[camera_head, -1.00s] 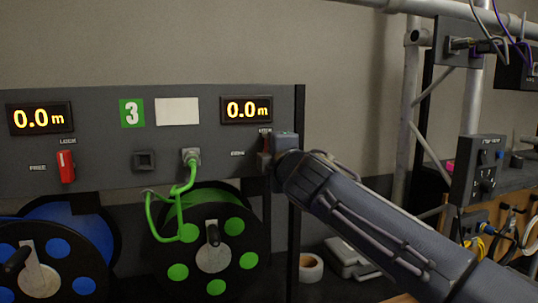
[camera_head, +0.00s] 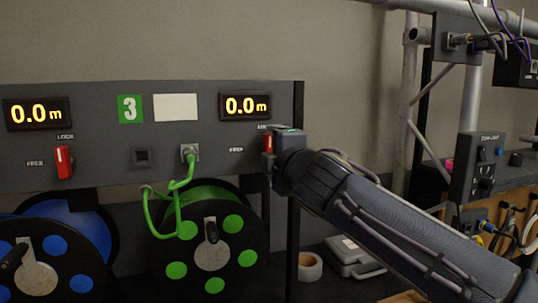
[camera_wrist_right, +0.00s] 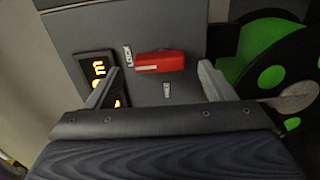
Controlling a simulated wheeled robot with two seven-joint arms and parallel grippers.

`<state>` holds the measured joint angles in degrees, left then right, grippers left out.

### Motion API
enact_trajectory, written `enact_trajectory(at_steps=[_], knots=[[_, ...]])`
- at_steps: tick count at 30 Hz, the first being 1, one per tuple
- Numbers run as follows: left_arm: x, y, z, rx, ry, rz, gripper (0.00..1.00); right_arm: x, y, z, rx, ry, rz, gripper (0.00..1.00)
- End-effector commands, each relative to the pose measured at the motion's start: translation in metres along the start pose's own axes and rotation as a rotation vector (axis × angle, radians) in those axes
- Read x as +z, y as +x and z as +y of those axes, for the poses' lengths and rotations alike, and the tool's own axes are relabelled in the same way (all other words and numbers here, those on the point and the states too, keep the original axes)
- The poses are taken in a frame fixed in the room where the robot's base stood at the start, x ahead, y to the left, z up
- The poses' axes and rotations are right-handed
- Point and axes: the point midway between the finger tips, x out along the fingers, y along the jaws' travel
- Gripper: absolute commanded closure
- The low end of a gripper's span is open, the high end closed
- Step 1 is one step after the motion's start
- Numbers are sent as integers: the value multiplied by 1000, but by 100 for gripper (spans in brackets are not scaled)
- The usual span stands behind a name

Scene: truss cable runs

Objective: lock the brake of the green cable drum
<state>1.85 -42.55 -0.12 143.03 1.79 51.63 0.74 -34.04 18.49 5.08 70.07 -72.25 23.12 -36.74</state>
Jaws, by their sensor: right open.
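The green cable drum (camera_head: 212,238) hangs below the grey panel, with its crank facing me. Its red brake lever (camera_head: 267,143) is on the panel under the right display, partly hidden by my right gripper (camera_head: 278,140). In the right wrist view the red lever (camera_wrist_right: 160,62) points at the LOCK label, and the FREE label (camera_wrist_right: 167,90) lies off to its side. In that view my right gripper (camera_wrist_right: 160,70) is open, its fingers on either side of the lever with a gap at each. My left gripper is not in view.
A blue drum (camera_head: 75,232) with its own upright red lever (camera_head: 63,161) is at the left. A green cable (camera_head: 175,190) runs from a panel socket to the green drum. Truss poles (camera_head: 410,90) and a cluttered bench stand at the right. Wall space above the panel is free.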

Motion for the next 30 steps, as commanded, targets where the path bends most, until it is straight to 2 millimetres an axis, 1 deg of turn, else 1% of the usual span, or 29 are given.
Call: enact_trajectory(at_steps=[1, 3, 7, 11, 20, 23, 26, 27, 29, 30], knots=[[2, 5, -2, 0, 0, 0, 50, 0, -11, -2, 3, 1, 1, 24], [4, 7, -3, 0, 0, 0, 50, 0, -22, -1, 2, 1, 1, 24], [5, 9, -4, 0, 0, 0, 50, 0, -36, -1, 1, 1, 0, 24], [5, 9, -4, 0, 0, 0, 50, 0, -41, -1, -1, 1, 0, 24], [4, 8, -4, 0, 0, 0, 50, 2, -42, -1, -5, 8, -4, 24], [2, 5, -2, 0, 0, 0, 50, 20, -50, -9, -43, 69, -31, 24], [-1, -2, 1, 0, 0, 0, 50, 58, -72, -34, -131, 214, -100, 24], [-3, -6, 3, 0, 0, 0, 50, 77, -86, -48, -178, 296, -141, 24], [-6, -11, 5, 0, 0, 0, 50, 103, -112, -75, -253, 438, -210, 24], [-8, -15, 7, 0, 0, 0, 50, 119, -131, -94, -303, 539, -261, 24]])
